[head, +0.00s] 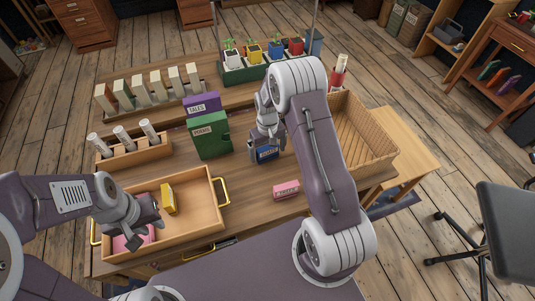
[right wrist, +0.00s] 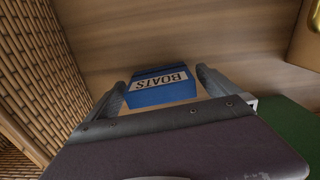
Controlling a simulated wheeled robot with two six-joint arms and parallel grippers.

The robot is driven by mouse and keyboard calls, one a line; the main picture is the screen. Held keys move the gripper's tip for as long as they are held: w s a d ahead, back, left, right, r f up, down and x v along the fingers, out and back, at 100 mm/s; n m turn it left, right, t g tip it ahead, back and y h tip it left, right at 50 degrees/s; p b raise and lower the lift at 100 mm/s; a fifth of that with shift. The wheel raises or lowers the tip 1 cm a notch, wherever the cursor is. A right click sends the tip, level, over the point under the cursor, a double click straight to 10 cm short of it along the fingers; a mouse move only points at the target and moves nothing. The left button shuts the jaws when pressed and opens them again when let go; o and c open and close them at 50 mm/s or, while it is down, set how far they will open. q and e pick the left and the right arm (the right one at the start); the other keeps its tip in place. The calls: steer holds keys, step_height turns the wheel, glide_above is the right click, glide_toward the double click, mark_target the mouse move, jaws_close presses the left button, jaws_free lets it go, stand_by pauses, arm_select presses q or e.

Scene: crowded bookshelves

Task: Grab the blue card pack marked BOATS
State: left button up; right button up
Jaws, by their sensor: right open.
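The blue card pack marked BOATS (head: 266,155) stands on the desk in the head view, partly hidden by my right gripper (head: 265,150). In the right wrist view the pack (right wrist: 162,92) shows its white BOATS label upside down. It lies between the two fingers of my right gripper (right wrist: 161,86), which is open with a finger on each side. I cannot tell whether either finger touches it. My left gripper (head: 150,218) is over the wooden tray (head: 205,212) at the left, by a pink item (head: 135,240); its jaws are unclear.
A green box (head: 210,135) and a purple box (head: 201,104) stand left of the pack. A pink pack (head: 286,189) lies in front. A wicker basket (head: 375,160) is at the right. A yellow pack (head: 169,198) is in the tray. Potted plants (head: 254,53) stand behind.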

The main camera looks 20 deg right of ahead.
mark_target(267, 147)
steer(key=shift+f, duration=0.85)
steer(key=c, duration=1.5)
step_height(267, 147, up, 10)
steer(key=shift+r+p, duration=0.1)
steer(key=shift+p, duration=0.65)
